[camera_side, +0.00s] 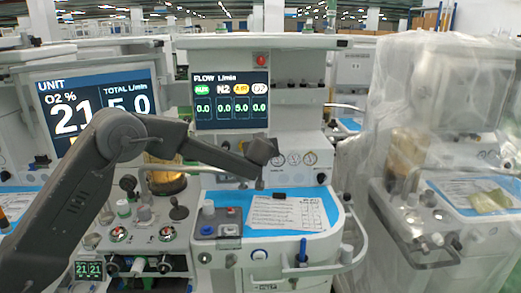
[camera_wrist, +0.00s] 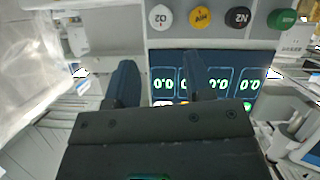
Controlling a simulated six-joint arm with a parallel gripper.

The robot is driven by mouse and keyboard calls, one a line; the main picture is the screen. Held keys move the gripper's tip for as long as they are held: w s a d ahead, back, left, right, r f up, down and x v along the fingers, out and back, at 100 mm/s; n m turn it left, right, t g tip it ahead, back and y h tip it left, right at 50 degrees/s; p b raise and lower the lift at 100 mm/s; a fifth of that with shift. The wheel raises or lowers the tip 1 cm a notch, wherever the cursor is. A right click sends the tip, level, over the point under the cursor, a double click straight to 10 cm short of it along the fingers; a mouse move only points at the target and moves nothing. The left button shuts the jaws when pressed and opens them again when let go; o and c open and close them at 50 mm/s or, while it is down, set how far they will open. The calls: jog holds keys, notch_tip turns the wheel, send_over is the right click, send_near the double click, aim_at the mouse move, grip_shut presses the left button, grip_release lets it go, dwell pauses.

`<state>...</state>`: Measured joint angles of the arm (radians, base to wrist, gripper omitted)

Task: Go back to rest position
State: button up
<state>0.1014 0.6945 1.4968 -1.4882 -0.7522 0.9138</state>
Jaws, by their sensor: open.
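My gripper (camera_side: 260,184) hangs in front of the middle cart, above its work surface and below the flow display (camera_side: 231,98). In the wrist view my gripper's two dark fingers (camera_wrist: 158,76) stand apart, with nothing between them. Beyond the fingers, the flow display (camera_wrist: 215,83) appears upside down. A row of round knobs lies at the top of that view: a white O2 knob (camera_wrist: 160,17), a yellow one (camera_wrist: 200,17), a black N2 knob (camera_wrist: 238,17) and a green one (camera_wrist: 281,18). My gripper touches none of them.
A blue-topped work surface (camera_side: 230,195) with a printed sheet (camera_side: 286,213) lies below my gripper. A left screen (camera_side: 97,103) reads O2 21 and total 5.0. A plastic-covered cart (camera_side: 430,130) stands at the right. A red button (camera_side: 261,59) sits above the flow display.

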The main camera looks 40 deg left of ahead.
jog(key=shift+s+d+r, duration=0.2)
jog(key=shift+s+d, duration=0.15)
jog(key=shift+s, duration=0.05)
jog(key=s+d+r+m+t+h, duration=0.3)
jog(key=s+d+r+m+h, duration=0.4)
jog(key=s+d+r+h, duration=0.5)
jog(key=s+a+f+m+g+y, duration=0.1)
jog(key=s+f+g, duration=0.1)
jog(key=s, duration=0.8)
jog(key=s+a+f+m+g+y, duration=0.1)
jog(key=s+f+g, duration=0.2)
jog(key=s, duration=0.8)
jog(key=s+a+f+m+g, duration=0.1)
jog(key=s+f, duration=0.3)
jog(key=s, duration=0.6)
jog(key=shift+s+g+y, duration=0.3)
jog(key=shift+g+y, duration=0.1)
jog(key=shift+g, duration=0.4)
